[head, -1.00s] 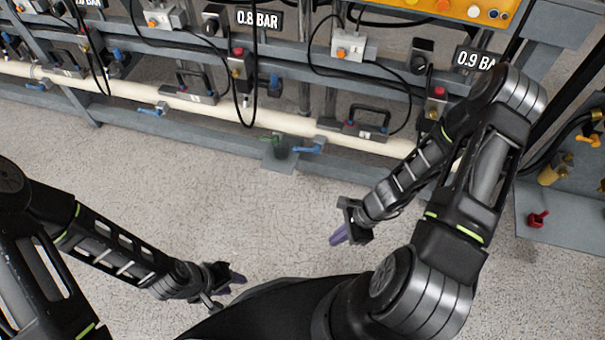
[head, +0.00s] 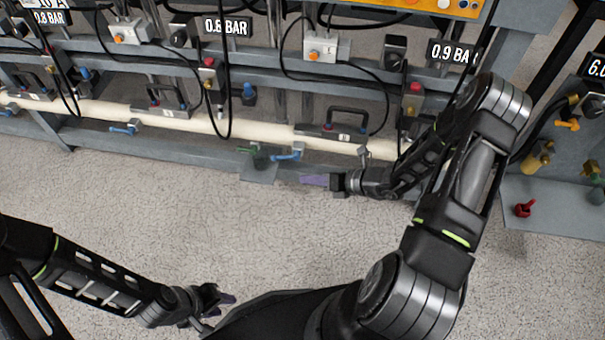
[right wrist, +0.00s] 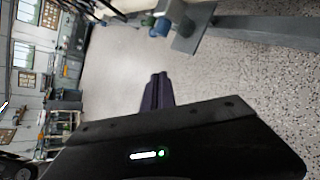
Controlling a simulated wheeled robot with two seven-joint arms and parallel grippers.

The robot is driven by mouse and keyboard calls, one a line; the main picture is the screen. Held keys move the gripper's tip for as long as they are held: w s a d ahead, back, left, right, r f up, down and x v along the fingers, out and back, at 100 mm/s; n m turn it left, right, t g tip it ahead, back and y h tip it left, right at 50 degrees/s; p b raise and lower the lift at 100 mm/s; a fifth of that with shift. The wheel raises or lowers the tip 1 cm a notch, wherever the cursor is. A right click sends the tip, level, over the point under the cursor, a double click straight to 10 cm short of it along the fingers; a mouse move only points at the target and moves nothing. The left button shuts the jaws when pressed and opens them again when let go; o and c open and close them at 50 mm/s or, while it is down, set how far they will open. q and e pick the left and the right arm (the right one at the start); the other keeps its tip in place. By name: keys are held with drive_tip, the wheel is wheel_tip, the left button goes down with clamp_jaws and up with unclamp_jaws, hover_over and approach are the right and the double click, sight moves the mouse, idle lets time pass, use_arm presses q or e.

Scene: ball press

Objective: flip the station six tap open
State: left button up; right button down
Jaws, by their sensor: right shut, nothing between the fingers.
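Blue-handled taps hang under the cream pipe (head: 215,122). One blue tap (head: 288,156) is near the middle, beside a green-handled one (head: 247,150); another blue tap (head: 125,128) is further left. A tap at the right (head: 363,154) is partly hidden by my right arm. The station numbers are too small to read, so I cannot tell which tap is station six. My right gripper (head: 314,181) is shut and empty, pointing left, just below and right of the middle blue tap, apart from it. The right wrist view shows its fingers (right wrist: 156,92) and a blue tap (right wrist: 160,28) ahead. My left gripper (head: 220,299) is low over the floor, its fingers unclear.
A grey lower rail (head: 200,149) runs behind the taps, with a foot plate (head: 258,171) under the middle. Black cables loop down in front of the pipe. A side panel (head: 550,205) with a red handle (head: 524,209) stands at the right. The floor in front is clear.

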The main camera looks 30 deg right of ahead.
sight(286, 157)
drive_tip(key=w+a+f+b, duration=0.2)
drive_tip(key=w+a+b, duration=0.1)
drive_tip(key=w, duration=0.6)
drive_tip(key=shift+w+a+f, duration=0.2)
drive_tip(key=shift+a+f, duration=0.05)
drive_tip(key=shift+a, duration=0.4)
drive_tip(key=shift+f, duration=0.1)
drive_tip(key=shift+w+a+r+t+y+b, duration=0.1)
drive_tip(key=shift+r+t+y+b, duration=0.05)
drive_tip(key=shift+r+t+y, duration=0.3)
drive_tip(key=shift+w+a+r+t+y+b, duration=0.1)
drive_tip(key=shift+r+t+y+b, duration=0.05)
drive_tip(key=shift+r+t+y, duration=0.3)
drive_tip(key=shift+s+f, duration=0.1)
drive_tip(key=shift+f, duration=0.1)
